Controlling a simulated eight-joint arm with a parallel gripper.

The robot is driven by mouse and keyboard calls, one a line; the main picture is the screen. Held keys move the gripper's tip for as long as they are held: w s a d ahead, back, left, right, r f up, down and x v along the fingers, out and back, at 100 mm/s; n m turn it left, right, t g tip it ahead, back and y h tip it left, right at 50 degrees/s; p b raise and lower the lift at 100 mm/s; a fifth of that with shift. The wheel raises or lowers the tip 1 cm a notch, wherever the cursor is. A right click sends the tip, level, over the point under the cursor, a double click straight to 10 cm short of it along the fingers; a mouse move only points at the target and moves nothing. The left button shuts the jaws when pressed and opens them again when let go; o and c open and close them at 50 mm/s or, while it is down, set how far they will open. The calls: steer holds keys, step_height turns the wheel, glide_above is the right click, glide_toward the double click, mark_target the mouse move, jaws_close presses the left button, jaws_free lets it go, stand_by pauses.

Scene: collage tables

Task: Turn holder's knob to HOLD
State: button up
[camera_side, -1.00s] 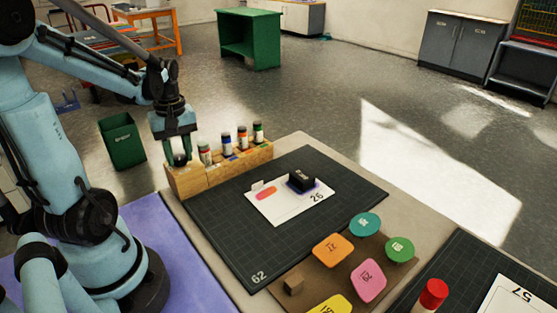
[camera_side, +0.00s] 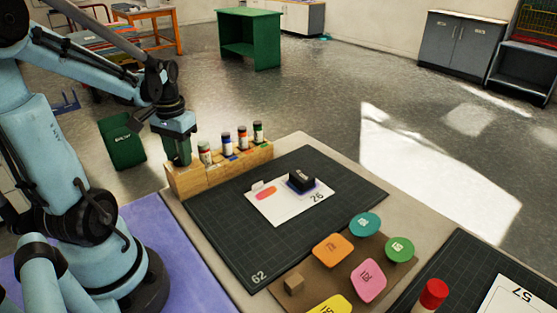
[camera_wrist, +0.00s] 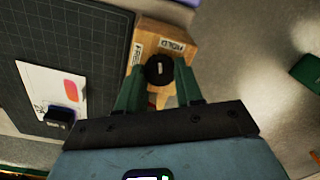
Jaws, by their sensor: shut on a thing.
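The wooden holder (camera_side: 218,177) stands at the back left edge of the table, with several capped bottles in it. In the wrist view, its round black knob (camera_wrist: 159,70) sits on the wooden top (camera_wrist: 176,30). A FREE label (camera_wrist: 137,56) is to its left and a HOLD label (camera_wrist: 172,45) is above right. A short pale mark on the knob runs nearly up and down in the picture. My gripper (camera_wrist: 160,80) is shut on the knob, a green finger on each side. In the side view, my gripper (camera_side: 179,160) hides the knob.
A dark cutting mat (camera_side: 225,225) carries a white card (camera_side: 275,208) and a black stamp-like block (camera_side: 301,181). Coloured tags lie on a brown board (camera_side: 305,275) in front. A green bin (camera_side: 122,140) stands on the floor behind the arm.

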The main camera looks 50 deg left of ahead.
steer(key=shift+m, duration=1.8)
steer(key=o, duration=1)
steer(key=shift+o, duration=0.2)
steer(key=shift+r, duration=0.1)
step_height(320, 180, up, 12)
steer(key=shift+d, duration=0.2)
